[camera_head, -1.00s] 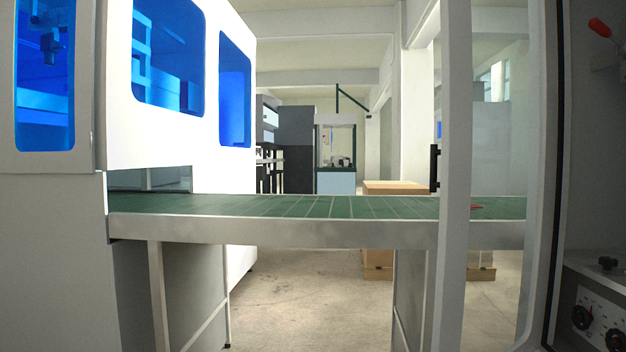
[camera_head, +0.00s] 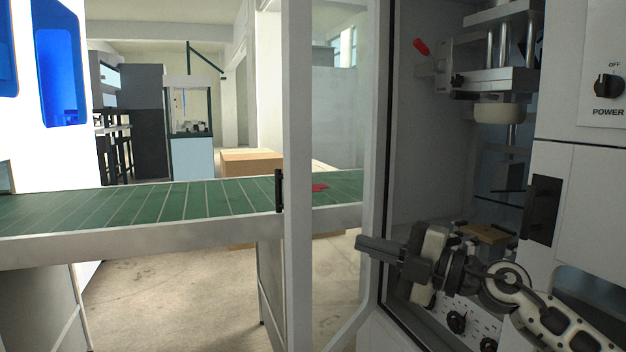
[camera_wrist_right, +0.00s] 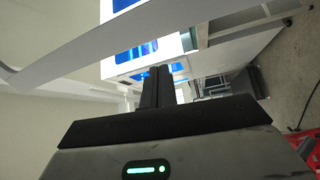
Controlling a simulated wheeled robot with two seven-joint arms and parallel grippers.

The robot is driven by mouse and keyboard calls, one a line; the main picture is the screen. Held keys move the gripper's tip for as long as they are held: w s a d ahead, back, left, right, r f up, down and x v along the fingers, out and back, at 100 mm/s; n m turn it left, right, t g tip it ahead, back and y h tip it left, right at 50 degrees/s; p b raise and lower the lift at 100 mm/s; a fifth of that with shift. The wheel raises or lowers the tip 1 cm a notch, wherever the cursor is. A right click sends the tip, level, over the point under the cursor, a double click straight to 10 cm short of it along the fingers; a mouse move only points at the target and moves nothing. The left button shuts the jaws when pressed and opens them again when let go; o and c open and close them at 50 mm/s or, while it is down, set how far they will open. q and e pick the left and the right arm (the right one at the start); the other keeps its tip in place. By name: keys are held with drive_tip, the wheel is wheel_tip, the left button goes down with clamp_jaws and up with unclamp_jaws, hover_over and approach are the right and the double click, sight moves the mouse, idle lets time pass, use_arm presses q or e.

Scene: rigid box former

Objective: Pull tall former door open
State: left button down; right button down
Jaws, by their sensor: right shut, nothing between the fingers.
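The tall former door (camera_head: 298,240) is a pale frame with a clear pane, standing swung out from the former's cabinet (camera_head: 425,150). Its black handle (camera_head: 279,190) is on the left upright in the head view. My right gripper (camera_head: 362,244) points left in front of the door's right side, near the cabinet opening. It is right of the handle and apart from it. Its fingers are shut and empty, also seen in the right wrist view (camera_wrist_right: 157,84). A pale bar crosses above them there. I cannot tell whether the gripper touches the door. My left gripper is out of view.
A green conveyor (camera_head: 130,205) runs behind the door, with a small red item (camera_head: 319,187) on it. The cabinet holds a press, a brown block (camera_head: 486,233) and knobs (camera_head: 456,321). Cardboard boxes (camera_head: 252,162) stand behind the conveyor. Concrete floor is clear in front.

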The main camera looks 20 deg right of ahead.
wheel_tip(320, 180, up, 4)
drive_tip(key=d+n+h, duration=0.1)
drive_tip(key=d, duration=0.2)
drive_tip(key=p, duration=0.3)
approach(300, 205)
drive_tip(key=x, duration=0.7)
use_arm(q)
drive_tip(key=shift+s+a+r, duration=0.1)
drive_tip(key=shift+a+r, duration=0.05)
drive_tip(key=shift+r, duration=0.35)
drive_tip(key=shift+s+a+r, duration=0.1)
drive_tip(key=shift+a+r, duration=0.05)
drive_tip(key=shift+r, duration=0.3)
use_arm(e)
drive_tip(key=shift+h, duration=0.3)
